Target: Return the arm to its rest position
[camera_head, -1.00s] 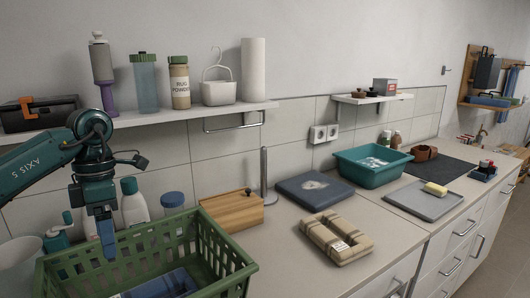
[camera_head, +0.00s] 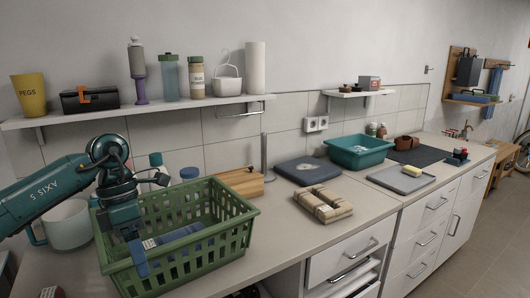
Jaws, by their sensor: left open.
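My left arm comes in from the left edge. Its left gripper (camera_head: 138,262) points down at the front left of the green laundry basket (camera_head: 232,240), in front of the basket's near-left wall as seen here. The jaws look empty, with nothing held between them. Blue folded cloth (camera_head: 182,236) lies inside the basket, partly hidden by the basket wall and the arm. My right gripper is not in view.
A white mug (camera_head: 66,228) stands left of the basket, partly behind my arm. A wooden box (camera_head: 242,182) and a paper-towel post (camera_head: 264,158) stand behind. A tan bundle (camera_head: 322,204) lies on the counter to the right. Shelf (camera_head: 150,106) above holds bottles.

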